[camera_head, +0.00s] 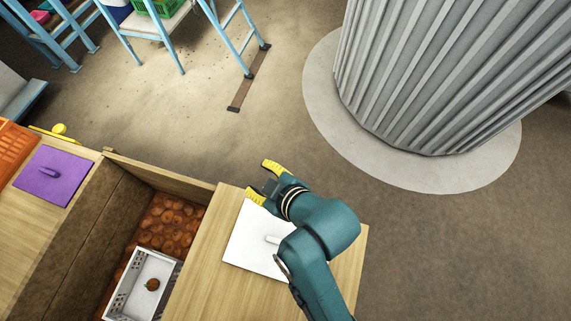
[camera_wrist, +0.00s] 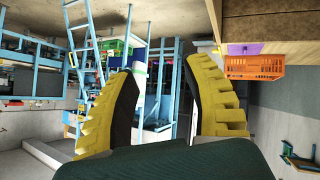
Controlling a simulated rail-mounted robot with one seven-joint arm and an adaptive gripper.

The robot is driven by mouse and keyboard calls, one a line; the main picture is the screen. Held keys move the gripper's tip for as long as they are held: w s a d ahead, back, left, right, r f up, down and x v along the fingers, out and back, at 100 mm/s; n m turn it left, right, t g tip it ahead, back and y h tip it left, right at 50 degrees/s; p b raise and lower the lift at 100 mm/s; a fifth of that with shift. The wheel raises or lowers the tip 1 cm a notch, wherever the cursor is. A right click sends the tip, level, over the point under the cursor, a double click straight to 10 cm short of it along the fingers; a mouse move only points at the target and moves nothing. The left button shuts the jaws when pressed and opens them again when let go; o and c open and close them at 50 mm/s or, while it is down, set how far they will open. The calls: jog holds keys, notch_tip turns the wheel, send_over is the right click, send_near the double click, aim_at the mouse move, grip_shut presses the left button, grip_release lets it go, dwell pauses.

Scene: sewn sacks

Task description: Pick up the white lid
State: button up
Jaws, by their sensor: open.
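The white lid (camera_head: 262,243) lies flat on the wooden table top at the right, with a small pale handle (camera_head: 272,239) on it. My arm covers its right part in the head view. My gripper (camera_head: 262,180) has yellow fingers and is above the lid's far edge, pointing away to the upper left. It is open and empty. In the wrist view its two yellow fingers (camera_wrist: 165,108) are spread apart, facing the room. The lid does not show in the wrist view.
A purple lid (camera_head: 53,176) and an orange crate (camera_head: 14,150) are on the left table top. Between the tops is a bin of reddish round items (camera_head: 168,222) with a white crate (camera_head: 143,282). A ribbed grey column (camera_head: 440,75) stands at the back right.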

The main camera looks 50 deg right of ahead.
jog(key=s+f+g+p, duration=0.1)
jog(key=s+g+p, duration=0.2)
jog(key=s, duration=0.3)
jog(key=n+g+y+p, duration=0.2)
jog(key=g+y+p, duration=0.1)
jog(key=p, duration=0.2)
send_near(281, 242)
jog(key=b+x, duration=0.1)
jog(key=x, duration=0.4)
jog(key=shift+w+d, duration=0.1)
jog(key=shift+d, duration=0.1)
jog(key=x, duration=0.5)
jog(key=shift+a+f, duration=0.25)
jog(key=shift+f, duration=0.05)
jog(key=shift+c, duration=0.3)
grip_shut()
